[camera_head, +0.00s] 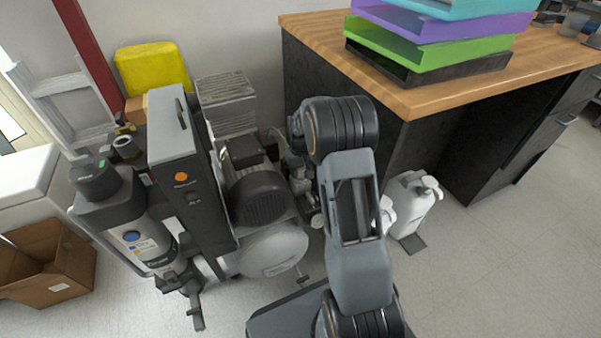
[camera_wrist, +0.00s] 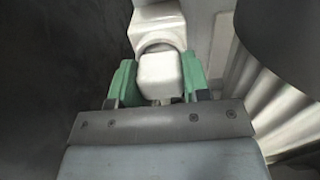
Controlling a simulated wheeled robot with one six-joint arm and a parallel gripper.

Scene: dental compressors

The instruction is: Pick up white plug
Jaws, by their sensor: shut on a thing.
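The white plug (camera_wrist: 160,74) is a small white block with rounded edges in the wrist view. My gripper (camera_wrist: 158,88) has its two green fingers on either side of the plug and is shut on it. A larger white piece, which looks like a socket (camera_wrist: 158,25), is right behind the plug. I cannot tell whether the plug is still joined to it. In the head view my arm hides the gripper and the plug.
The compressor (camera_head: 265,205) and a tall grey unit (camera_head: 185,170) stand left of my arm. A wooden-topped desk (camera_head: 440,95) with stacked trays is at right. White canisters (camera_head: 412,205) stand on the floor beside it. The floor at lower right is clear.

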